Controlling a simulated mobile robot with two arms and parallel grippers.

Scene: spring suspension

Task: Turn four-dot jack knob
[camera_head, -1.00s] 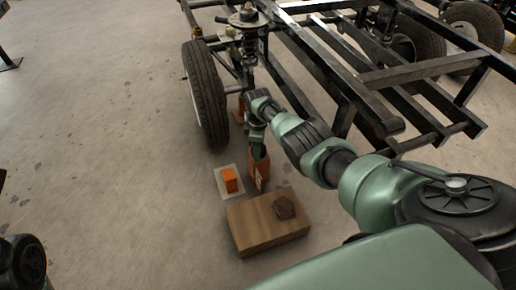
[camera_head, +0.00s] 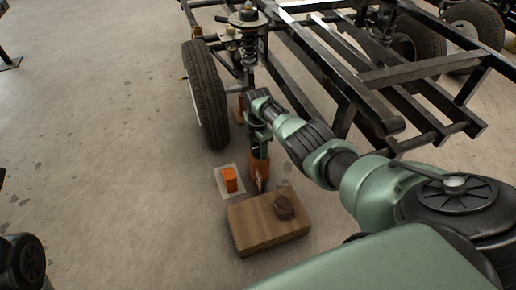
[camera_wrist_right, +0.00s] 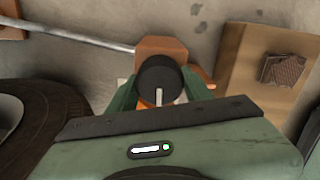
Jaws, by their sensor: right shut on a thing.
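The orange jack (camera_head: 259,172) stands on the floor in front of the wheel, below the chassis. Its orange body (camera_wrist_right: 160,47) and dark round knob (camera_wrist_right: 160,80) show in the right wrist view. My right gripper (camera_wrist_right: 158,92) is shut on the knob, with a green finger at each side of it. In the head view my right gripper (camera_head: 260,140) hides the knob at the top of the jack. No dot marks can be made out on it. My left gripper is not in view.
A wooden block (camera_head: 250,222) with a small brown piece (camera_head: 284,207) on top lies close in front. An orange block (camera_head: 229,179) sits on a pale pad (camera_head: 222,191) beside the jack. The tire (camera_head: 204,95) and chassis rail (camera_head: 345,90) are close; floor to the left is clear.

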